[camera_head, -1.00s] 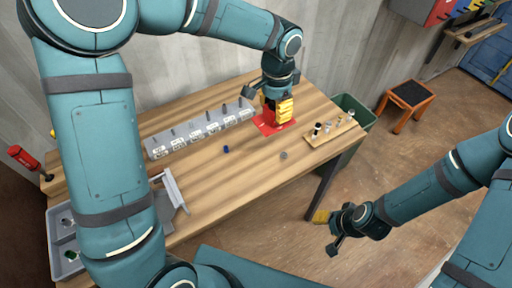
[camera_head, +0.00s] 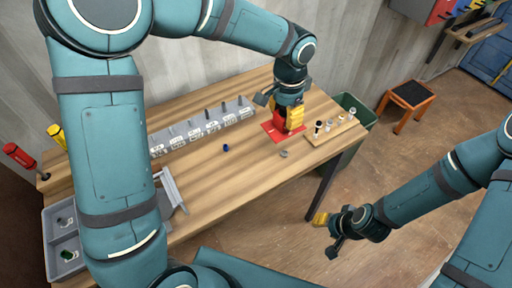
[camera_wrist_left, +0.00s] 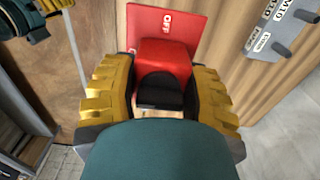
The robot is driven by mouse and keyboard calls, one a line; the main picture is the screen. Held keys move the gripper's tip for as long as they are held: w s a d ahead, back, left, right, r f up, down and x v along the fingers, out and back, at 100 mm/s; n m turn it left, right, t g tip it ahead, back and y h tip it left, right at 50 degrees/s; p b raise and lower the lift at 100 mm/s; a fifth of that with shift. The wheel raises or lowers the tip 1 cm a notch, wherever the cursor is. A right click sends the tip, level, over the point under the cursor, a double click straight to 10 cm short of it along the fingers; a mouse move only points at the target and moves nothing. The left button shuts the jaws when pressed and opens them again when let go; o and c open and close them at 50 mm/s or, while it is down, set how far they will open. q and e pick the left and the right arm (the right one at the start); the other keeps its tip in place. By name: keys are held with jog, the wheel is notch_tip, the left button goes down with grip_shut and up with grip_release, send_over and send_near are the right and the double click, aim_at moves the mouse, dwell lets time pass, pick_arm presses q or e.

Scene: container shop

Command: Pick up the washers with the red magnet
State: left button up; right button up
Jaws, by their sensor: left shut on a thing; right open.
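The red magnet (camera_head: 280,118) is a red block between the yellow fingers of my left gripper (camera_head: 288,120), which is shut on it. In the left wrist view the magnet (camera_wrist_left: 165,62) has a black part facing the camera. It is over or on a red mat marked OFF (camera_wrist_left: 185,25); I cannot tell whether it touches the mat. A small grey piece (camera_head: 283,153), perhaps washers, lies on the table in front of the mat. My right gripper (camera_head: 326,234) is open and empty, off the table's front right side.
A grey rack with labelled pegs (camera_head: 205,131) stands along the table's back. A small wooden board with several pegs (camera_head: 335,131) is right of the mat. A blue piece (camera_head: 226,148) lies mid-table. A green bin (camera_head: 355,108) stands beyond the right edge.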

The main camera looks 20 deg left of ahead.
pick_arm(q)
jog(key=shift+f+b, duration=2.5)
jog(key=shift+f, duration=1.45)
pick_arm(e)
jog(key=shift+s+a+f, duration=0.1)
jog(key=shift+s+f, duration=0.2)
jog(key=shift+f, duration=0.6)
jog(key=shift+s+a+f, duration=0.1)
jog(key=shift+s+f, duration=0.15)
jog(key=shift+f, duration=0.65)
jog(key=shift+s+f, duration=0.3)
jog(key=shift+f, duration=0.6)
pick_arm(q)
jog(key=shift+f, duration=0.15)
pick_arm(e)
jog(key=shift+f, duration=0.1)
pick_arm(q)
jog(key=shift+f+b, duration=0.75)
jog(key=shift+f, duration=0.2)
pick_arm(e)
jog(key=shift+f, duration=0.65)
